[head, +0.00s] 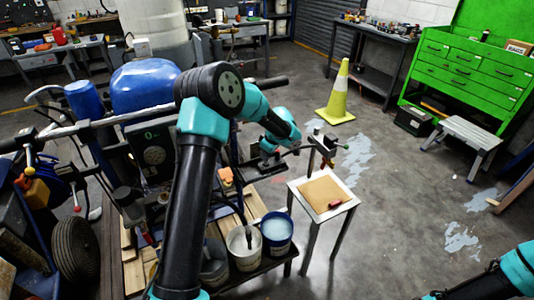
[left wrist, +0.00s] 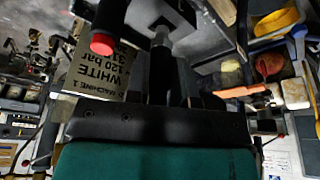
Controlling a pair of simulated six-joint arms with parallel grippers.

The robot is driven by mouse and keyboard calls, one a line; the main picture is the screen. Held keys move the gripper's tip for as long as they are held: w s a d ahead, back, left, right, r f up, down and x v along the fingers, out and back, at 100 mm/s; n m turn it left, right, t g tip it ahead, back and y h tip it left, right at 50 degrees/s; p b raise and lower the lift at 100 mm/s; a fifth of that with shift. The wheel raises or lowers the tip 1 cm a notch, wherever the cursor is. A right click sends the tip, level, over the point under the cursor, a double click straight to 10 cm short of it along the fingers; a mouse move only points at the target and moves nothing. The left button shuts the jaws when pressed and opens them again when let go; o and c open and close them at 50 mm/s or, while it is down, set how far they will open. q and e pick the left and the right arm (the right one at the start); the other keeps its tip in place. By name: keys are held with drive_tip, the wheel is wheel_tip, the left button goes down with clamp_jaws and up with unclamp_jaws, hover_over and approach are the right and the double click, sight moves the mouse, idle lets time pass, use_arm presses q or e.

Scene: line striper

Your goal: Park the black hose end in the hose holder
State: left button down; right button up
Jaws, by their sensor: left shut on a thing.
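My left gripper (head: 267,155) is beside the striper machine, past its handlebar, with its fingers partly hidden by my own arm. In the left wrist view, the gripper (left wrist: 165,98) is shut on a dark, slim piece (left wrist: 161,62) that looks like the black hose end. A black cylinder with a red end (left wrist: 102,44) stands to its left, in front of a tan label plate (left wrist: 105,68) reading WHITE and 120 bar. I cannot pick out the hose holder for sure. My right gripper is outside the picture; only part of my right arm shows.
A small stand (head: 324,192) with a tan top and an upright post is right of the gripper. A white bucket (head: 245,247) and a blue bucket (head: 277,233) stand below. A yellow cone (head: 340,95) stands behind. The floor at right is mostly clear.

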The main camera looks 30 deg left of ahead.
use_arm(q)
drive_tip(key=shift+f, duration=1.05)
idle(0.9)
drive_tip(key=c, duration=0.6)
unclamp_jaws()
drive_tip(key=v, duration=0.7)
idle(0.8)
drive_tip(key=shift+f, duration=0.15)
idle(0.5)
